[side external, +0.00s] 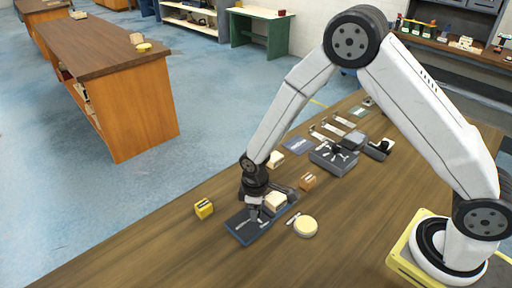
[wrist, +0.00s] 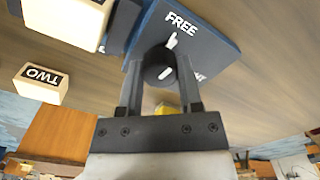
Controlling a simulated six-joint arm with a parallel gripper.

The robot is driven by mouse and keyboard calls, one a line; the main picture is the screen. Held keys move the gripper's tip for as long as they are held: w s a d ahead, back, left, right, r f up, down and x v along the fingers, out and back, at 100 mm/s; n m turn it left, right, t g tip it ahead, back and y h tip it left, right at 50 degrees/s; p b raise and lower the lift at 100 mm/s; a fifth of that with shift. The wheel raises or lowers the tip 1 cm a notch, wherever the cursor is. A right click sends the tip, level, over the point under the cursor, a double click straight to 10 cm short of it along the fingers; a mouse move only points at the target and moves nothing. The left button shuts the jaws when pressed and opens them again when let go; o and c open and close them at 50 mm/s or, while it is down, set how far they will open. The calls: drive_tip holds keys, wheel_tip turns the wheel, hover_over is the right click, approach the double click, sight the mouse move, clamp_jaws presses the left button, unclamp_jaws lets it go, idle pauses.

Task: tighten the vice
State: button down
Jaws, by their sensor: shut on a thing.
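The vice (side external: 238,222) has a dark blue base and stands near the front edge of the wooden bench. A cream block (side external: 275,202) sits at its jaws; a cream block also shows at top left in the wrist view (wrist: 65,18). The vice base (wrist: 212,38) bears the word FREE, a white pointer mark and a second label partly hidden by a finger. A round dark knob (wrist: 158,70) with a white line stands on the base. My gripper (wrist: 161,82) has one finger on each side of this knob and is shut on it. In the side view my gripper (side external: 254,204) points down over the vice.
A yellow block (side external: 204,208) lies left of the vice and a tan block (side external: 308,182) right of it. A round pale disc (side external: 306,227) lies close by. A grey fixture (side external: 333,158) stands further back.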

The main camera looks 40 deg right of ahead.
drive_tip(key=m, duration=1.8)
drive_tip(key=shift+m, duration=0.3)
idle(0.3)
drive_tip(key=shift+c, duration=1.3)
unclamp_jaws()
